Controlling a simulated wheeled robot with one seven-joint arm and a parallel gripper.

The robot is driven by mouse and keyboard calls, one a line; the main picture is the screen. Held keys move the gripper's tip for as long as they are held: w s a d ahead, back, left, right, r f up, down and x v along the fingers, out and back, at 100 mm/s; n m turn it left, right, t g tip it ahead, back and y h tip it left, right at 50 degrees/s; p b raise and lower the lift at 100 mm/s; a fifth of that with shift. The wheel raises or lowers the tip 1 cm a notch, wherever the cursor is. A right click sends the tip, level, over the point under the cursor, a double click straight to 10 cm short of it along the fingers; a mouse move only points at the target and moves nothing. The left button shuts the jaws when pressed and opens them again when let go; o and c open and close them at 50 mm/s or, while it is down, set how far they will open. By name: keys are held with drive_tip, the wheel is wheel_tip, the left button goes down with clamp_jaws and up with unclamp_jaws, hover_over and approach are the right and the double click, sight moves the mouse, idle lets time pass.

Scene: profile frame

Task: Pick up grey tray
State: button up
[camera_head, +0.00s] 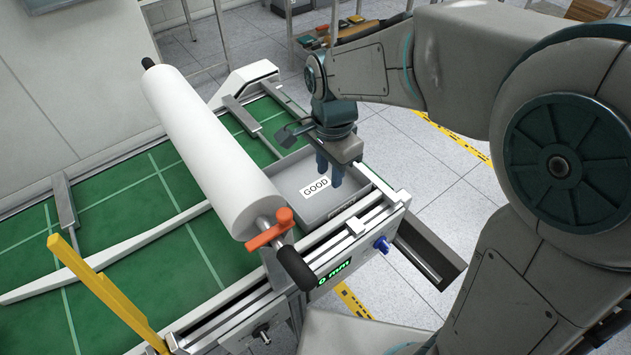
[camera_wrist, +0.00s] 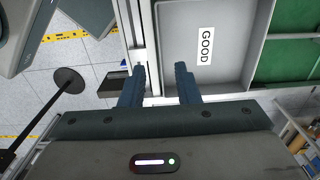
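The grey tray (camera_head: 304,208) lies at the right end of the green-topped machine, with a white GOOD label inside. In the wrist view the tray (camera_wrist: 228,72) is at the upper right. My gripper (camera_head: 329,176) points down over the tray's back right side in the head view. In the wrist view my gripper (camera_wrist: 160,80) is open, its two blue fingers apart with nothing held. The fingers appear on either side of the tray's wall in that view. I cannot tell whether they touch it or how deep they reach.
A white roll (camera_head: 210,150) with dark handles lies across the green cutting table (camera_head: 150,200), close to the tray's left side. A yellow bar (camera_head: 105,290) stands at the front left. A metal rail and blue knob (camera_head: 382,244) border the tray's right side.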

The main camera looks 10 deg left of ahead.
approach(328, 208)
drive_tip(key=s, duration=0.4)
drive_tip(key=shift+w+d+f+p, duration=0.1)
drive_tip(key=shift+d+f+p, duration=0.05)
drive_tip(key=shift+f, duration=1)
drive_tip(key=shift+d+f+p, duration=0.1)
drive_tip(key=shift+f+p, duration=0.05)
drive_tip(key=shift+f, duration=0.95)
drive_tip(key=shift+r, duration=0.1)
clamp_jaws()
